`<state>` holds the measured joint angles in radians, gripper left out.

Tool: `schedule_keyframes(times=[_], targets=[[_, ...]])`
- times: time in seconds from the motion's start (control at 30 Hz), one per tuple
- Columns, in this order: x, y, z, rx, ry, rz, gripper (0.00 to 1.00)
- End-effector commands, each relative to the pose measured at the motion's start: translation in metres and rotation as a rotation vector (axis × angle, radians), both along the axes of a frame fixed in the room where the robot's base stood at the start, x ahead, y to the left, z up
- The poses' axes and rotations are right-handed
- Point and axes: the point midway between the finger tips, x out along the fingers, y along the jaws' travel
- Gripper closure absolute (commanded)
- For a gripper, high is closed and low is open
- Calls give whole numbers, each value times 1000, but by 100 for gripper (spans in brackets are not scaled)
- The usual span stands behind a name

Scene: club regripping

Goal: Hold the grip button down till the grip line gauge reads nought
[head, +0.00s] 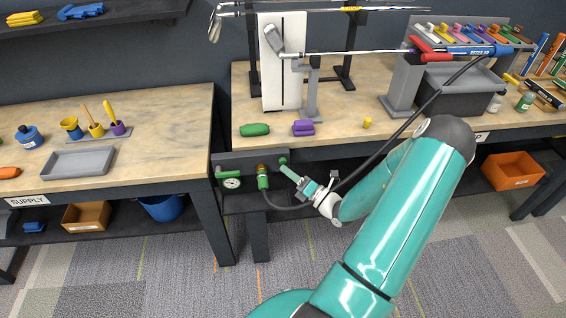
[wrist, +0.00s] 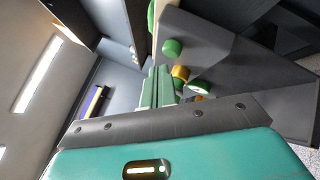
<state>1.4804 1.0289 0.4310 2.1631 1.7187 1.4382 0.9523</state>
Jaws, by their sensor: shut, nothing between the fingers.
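A dark panel (head: 240,161) is set below the bench edge. On it are a round green grip button (head: 283,160), a white-faced grip line gauge (head: 232,183) and a green and brass hose fitting (head: 263,178). The gauge's needle is too small to read. My gripper (head: 286,169) is shut and empty, its green fingertips just below the button. In the wrist view the fingertips (wrist: 158,70) point towards the panel, with the button (wrist: 172,47) just beyond them. A small gap seems to show, but I cannot tell for sure whether they touch.
A club with a blue grip (head: 474,50) lies across grey stands, held by a red clamp (head: 417,46). A dark hose runs up from the panel. A green lever (head: 221,173) is above the gauge. The left bench (head: 150,130) holds a grey tray (head: 80,163).

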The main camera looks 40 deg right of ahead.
Motion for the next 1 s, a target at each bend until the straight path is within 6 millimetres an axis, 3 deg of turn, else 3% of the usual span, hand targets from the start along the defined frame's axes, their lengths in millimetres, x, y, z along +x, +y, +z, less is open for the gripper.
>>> schedule_keyframes(times=[1.0], targets=[[8,-5,0,0,0,0,100]])
